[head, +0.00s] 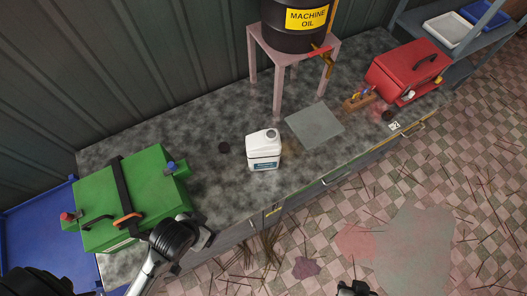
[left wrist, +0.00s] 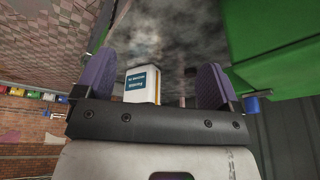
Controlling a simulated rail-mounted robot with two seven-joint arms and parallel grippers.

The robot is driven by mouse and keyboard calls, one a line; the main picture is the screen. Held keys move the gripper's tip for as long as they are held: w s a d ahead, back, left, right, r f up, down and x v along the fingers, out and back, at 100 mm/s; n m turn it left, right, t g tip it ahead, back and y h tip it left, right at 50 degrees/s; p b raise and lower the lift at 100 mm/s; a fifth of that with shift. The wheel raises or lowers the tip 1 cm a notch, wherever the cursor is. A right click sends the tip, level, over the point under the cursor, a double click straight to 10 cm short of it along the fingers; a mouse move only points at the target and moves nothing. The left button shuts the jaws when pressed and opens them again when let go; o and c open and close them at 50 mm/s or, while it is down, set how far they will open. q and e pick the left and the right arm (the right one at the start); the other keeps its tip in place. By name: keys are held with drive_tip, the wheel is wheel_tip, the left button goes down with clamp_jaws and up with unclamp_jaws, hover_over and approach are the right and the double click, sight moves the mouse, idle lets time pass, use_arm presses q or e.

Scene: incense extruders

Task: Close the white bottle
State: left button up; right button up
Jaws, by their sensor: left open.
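The white bottle (head: 263,152) stands upright on the grey-black counter, its blue label facing the front. Its top is too small to read clearly. A dark round disc (head: 224,147), possibly a cap, lies on the counter left of it. In the left wrist view, the bottle (left wrist: 142,84) appears beyond and between the two purple fingers of my left gripper (left wrist: 158,80), which is open, empty and apart from it. In the head view, my left arm reaches the counter's front edge, left of the bottle. My right gripper (head: 354,289) shows only partly at the bottom edge, over the floor.
A green box (head: 130,190) with a black strap stands at the counter's left. A pink stand (head: 278,75) holds a black machine oil drum (head: 290,25) behind the bottle. A grey plate (head: 315,125) and a red toolbox (head: 408,72) lie to the right. Counter around the bottle is mostly clear.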

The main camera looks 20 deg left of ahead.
use_arm(q)
drive_tip(key=shift+c, duration=0.6)
